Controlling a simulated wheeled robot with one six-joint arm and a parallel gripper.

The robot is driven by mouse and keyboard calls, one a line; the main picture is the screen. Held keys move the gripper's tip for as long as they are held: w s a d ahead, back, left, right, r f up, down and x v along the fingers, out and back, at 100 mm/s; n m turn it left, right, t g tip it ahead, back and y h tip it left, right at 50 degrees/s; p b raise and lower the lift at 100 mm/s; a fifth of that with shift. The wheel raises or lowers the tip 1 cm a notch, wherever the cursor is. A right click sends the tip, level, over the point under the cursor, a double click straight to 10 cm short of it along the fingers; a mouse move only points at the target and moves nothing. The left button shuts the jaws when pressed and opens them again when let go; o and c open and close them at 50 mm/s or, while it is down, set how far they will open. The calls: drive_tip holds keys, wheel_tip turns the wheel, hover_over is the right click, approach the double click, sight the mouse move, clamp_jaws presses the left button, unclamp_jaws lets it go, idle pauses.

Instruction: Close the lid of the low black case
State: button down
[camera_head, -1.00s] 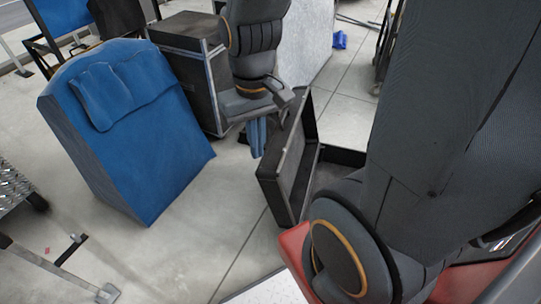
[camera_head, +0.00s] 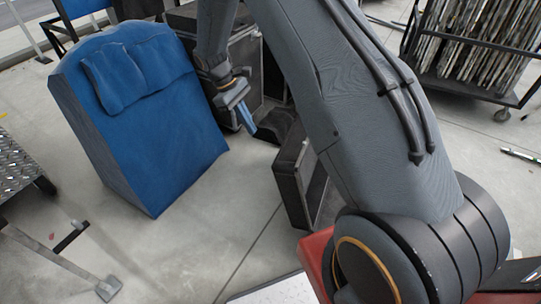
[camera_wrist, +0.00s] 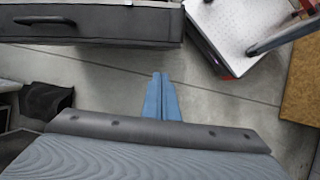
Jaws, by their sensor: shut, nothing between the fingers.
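The low black case (camera_head: 291,182) stands on the floor right of centre in the head view. Its lid is raised, and my arm hides most of its base. In the wrist view a dark side of the case with a handle (camera_wrist: 100,27) crosses the top left. My gripper (camera_head: 249,126) has blue fingers pressed together with nothing between them. It is left of and beyond the raised lid in the head view, apart from it. In the wrist view the shut fingers (camera_wrist: 162,96) point toward the case across a strip of bare floor.
A large blue padded block (camera_head: 150,120) stands left of my gripper. A dark box (camera_head: 245,65) stands behind it. A black object (camera_wrist: 45,101) lies on the floor at left in the wrist view. A loaded cart (camera_head: 475,45) is at the far right.

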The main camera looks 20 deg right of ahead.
drive_tip(key=s+d+f, duration=0.2)
drive_tip(key=d+f, duration=0.1)
drive_tip(key=f, duration=0.3)
drive_tip(key=s+d+f+n+p, duration=0.1)
drive_tip(key=d+f, duration=0.2)
drive_tip(key=f, duration=0.2)
drive_tip(key=shift+s+d+f+h, duration=0.2)
drive_tip(key=shift+s+f+h, duration=0.1)
drive_tip(key=shift+s+f, duration=0.1)
